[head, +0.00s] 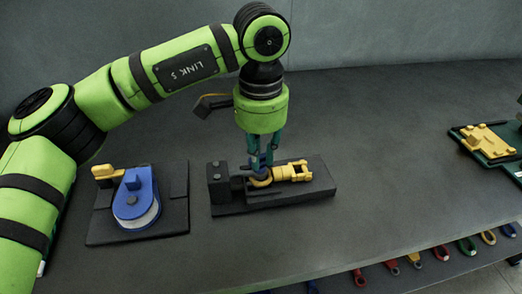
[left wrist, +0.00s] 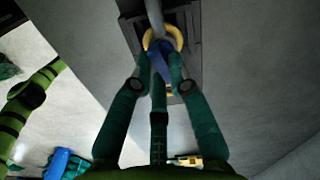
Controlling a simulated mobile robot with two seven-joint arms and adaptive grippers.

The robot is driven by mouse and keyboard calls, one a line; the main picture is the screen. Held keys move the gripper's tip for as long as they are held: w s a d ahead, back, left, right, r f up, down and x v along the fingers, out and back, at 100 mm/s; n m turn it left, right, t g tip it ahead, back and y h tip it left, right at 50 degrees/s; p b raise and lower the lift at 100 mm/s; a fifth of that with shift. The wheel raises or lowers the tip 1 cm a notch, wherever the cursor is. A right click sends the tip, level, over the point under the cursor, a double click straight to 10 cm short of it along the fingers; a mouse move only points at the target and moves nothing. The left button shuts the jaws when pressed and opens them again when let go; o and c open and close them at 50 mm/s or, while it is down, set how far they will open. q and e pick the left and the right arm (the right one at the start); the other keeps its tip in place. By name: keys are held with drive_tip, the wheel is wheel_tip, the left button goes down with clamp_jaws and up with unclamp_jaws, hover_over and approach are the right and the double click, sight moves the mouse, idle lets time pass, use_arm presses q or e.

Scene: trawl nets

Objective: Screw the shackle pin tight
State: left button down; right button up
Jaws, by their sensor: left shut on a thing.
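My left gripper (head: 262,160) points straight down over a dark fixture block (head: 315,192). Its fingers are shut on a small blue piece that looks like the shackle pin (left wrist: 160,62). The blue piece stands at a yellow ring-shaped shackle (left wrist: 177,38), which also shows in the head view (head: 261,183). The fingers hide part of the pin, so I cannot tell how deep it sits. A yellow swivel fitting (head: 293,171) lies on the block, to the right of the shackle. My right gripper is in neither view.
A blue sheave block (head: 136,200) with a yellow fitting sits on a dark plate to the left. A dark green tray (head: 506,156) with a yellow part is at the far right. Several coloured shackles hang along the table's front edge. The table between is clear.

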use_arm(q)
drive_tip(key=c, duration=1.2)
unclamp_jaws()
drive_tip(key=shift+w+r, duration=0.15)
drive_tip(key=shift+r, duration=0.2)
drive_tip(key=shift+f, duration=0.1)
wheel_tip(320, 180, up, 8)
drive_tip(key=shift+f, duration=0.2)
